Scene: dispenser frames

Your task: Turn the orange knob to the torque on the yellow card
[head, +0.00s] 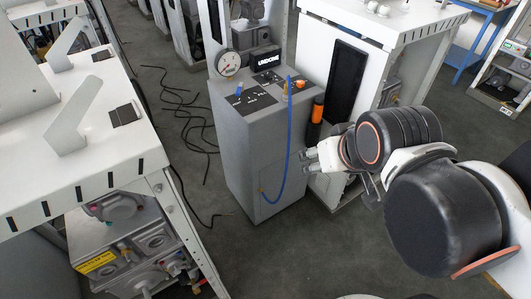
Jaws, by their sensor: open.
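A grey cabinet (232,125) stands in the middle of the head view. A small orange part (299,84) sits on its top at the right, beside a blue hose (289,125). I cannot tell which orange part is the knob. A round white gauge (227,64) stands at the top's back left. I cannot make out a yellow card or any torque value. My gripper (310,160) is open and looks empty, below the orange cap in the picture; whether it touches the cabinet is unclear.
A white bench frame (110,165) with a yellow label (96,262) on the machinery beneath fills the left. A white cabinet (368,25) with a black panel stands behind on the right. Black cables (185,100) lie on the grey floor. Floor is clear in front of the grey cabinet.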

